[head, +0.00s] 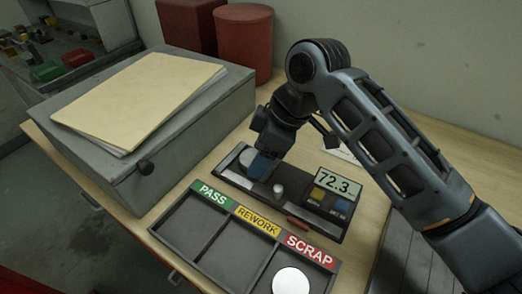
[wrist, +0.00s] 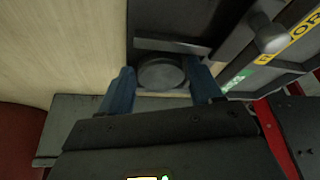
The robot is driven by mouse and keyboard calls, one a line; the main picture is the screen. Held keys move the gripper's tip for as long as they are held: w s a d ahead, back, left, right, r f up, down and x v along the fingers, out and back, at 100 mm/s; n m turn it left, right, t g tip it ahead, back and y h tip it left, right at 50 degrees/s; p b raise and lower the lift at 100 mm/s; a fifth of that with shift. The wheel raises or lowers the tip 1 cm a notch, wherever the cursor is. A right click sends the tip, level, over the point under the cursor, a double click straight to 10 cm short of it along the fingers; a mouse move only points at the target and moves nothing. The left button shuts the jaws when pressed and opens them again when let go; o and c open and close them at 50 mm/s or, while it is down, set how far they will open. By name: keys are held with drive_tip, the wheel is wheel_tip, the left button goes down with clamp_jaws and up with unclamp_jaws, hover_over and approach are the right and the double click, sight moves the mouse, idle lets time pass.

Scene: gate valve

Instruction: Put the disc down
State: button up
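A pale round disc (head: 249,158) is at the left end of a dark measuring device (head: 228,178), whose display reads 72.3. My gripper (head: 262,165) reaches down there, with its blue fingers partly hiding the disc. In the wrist view the disc (wrist: 161,72) looks dark grey and fills the space between the two blue fingertips (wrist: 161,82), which appear to touch its sides. Whether the disc rests on the device or is slightly above it is hard to tell. A sorting tray (head: 160,232) has compartments labelled PASS, REWORK and SCRAP. Another white disc (head: 291,281) lies in the SCRAP compartment.
A grey box (head: 215,125) with a tan folder (head: 140,95) on top stands at the left. Red canisters (head: 243,45) stand behind. A small post (head: 278,188) rises from the device close to my fingers. The PASS and REWORK compartments are empty.

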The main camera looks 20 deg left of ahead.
drive_tip(key=b+v, duration=0.1)
drive_tip(key=v, duration=1.1)
drive_tip(key=shift+r+b, duration=0.15)
drive_tip(key=shift+b, duration=0.2)
